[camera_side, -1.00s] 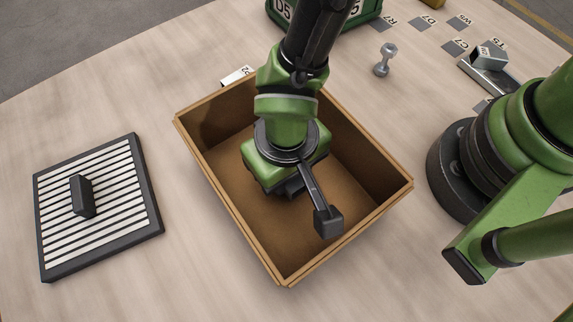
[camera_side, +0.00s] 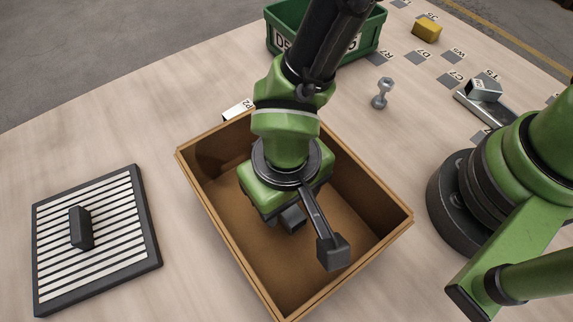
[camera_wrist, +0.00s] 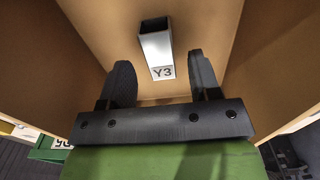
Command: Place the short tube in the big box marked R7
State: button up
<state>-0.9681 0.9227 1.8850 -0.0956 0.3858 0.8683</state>
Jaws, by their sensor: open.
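My gripper (camera_side: 290,218) hangs inside the brown open-topped box (camera_side: 238,262) in the side view. In the wrist view my gripper (camera_wrist: 160,78) is open, with its two dark fingers apart. A short grey square tube (camera_wrist: 156,46) with a Y3 label lies inside the box, just beyond and between the fingertips, with gaps on both sides. I cannot tell its exact distance from them. My wrist hides most of the box's inside in the side view. A white label (camera_side: 237,110) stands by the box's far left side; I cannot read R7 on it.
A green bin (camera_side: 272,48) stands behind. A slatted panel with a black handle (camera_side: 80,228) lies left.

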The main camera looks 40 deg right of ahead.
jog(key=w+d+r+m+y, duration=0.1)
jog(key=w+d+r, duration=0.15)
jog(key=r, duration=0.55)
jog(key=w+d+r, duration=0.1)
jog(key=d+r, duration=0.2)
jog(key=r, duration=0.5)
jog(key=s+d+r+m+t, duration=0.1)
jog(key=s+d+r+t, duration=0.1)
jog(key=d, duration=0.3)
jog(key=s+d+r+m+t, duration=0.1)
jog(key=s+d+r+t, duration=0.1)
jog(key=d+r, duration=0.3)
jog(key=s+d+r+m+t+y, duration=0.1)
jog(key=s+d+r+t, duration=0.1)
jog(key=d, duration=0.5)
notch_tip(320, 180, up, 2)
jog(key=shift+s+d+r+t, duration=0.2)
jog(key=shift+s+t, duration=0.15)
jog(key=shift+t, duration=0.25)
